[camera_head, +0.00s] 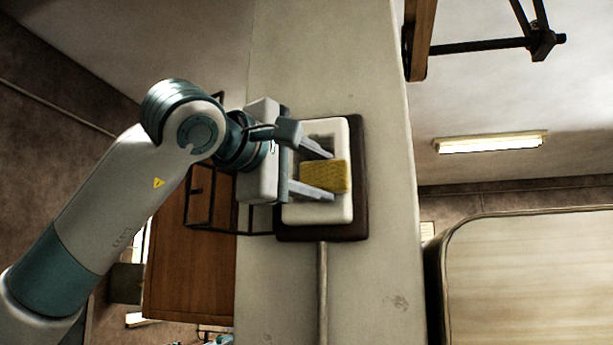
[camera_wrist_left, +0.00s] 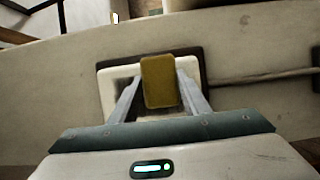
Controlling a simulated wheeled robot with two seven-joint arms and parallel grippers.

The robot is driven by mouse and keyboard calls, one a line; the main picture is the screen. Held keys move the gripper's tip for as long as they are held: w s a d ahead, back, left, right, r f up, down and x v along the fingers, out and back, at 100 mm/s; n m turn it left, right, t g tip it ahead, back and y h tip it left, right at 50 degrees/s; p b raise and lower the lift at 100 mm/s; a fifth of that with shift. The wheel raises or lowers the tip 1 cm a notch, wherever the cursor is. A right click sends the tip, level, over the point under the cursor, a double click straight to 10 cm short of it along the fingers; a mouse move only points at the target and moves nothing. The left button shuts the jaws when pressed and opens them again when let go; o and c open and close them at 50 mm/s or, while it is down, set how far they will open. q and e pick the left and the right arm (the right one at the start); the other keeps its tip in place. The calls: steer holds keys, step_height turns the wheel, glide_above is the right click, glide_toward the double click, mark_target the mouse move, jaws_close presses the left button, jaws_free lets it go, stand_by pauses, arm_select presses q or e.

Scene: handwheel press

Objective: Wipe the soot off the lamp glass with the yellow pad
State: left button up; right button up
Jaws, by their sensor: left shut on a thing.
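The yellow pad (camera_head: 323,177) is held between the two fingers of my left gripper (camera_head: 328,177), which is shut on it. The lamp glass (camera_head: 341,212) is a pale rounded panel in a dark brown frame, mounted on a light pillar. The pad is in front of the middle of the glass; I cannot tell whether it touches. A grey sooty smudge (camera_head: 322,138) shows on the glass by the upper finger. In the left wrist view the pad (camera_wrist_left: 160,82) covers the middle of the glass (camera_wrist_left: 107,78). My right gripper is not in view.
The dark frame (camera_head: 359,190) surrounds the glass. A thin pipe (camera_head: 322,290) runs down the pillar (camera_head: 375,280) from it. A wooden cabinet (camera_head: 185,270) and a dark wire rack (camera_head: 192,215) stand left of the pillar. A rounded pale panel (camera_head: 530,280) stands at the right.

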mark_target(304, 162)
arm_select(q)
steer(key=shift+s+d, duration=0.25)
steer(key=shift+d, duration=0.55)
steer(key=shift+r, duration=0.1)
steer(key=shift+r+p, duration=0.8)
steer(key=shift+r, duration=0.35)
steer(key=shift+w+a, duration=0.1)
steer(key=shift+a, duration=0.1)
steer(key=shift+w+a, duration=0.3)
steer(key=shift+a, duration=0.5)
steer(key=shift+w+a, duration=0.25)
steer(key=shift+a, duration=0.65)
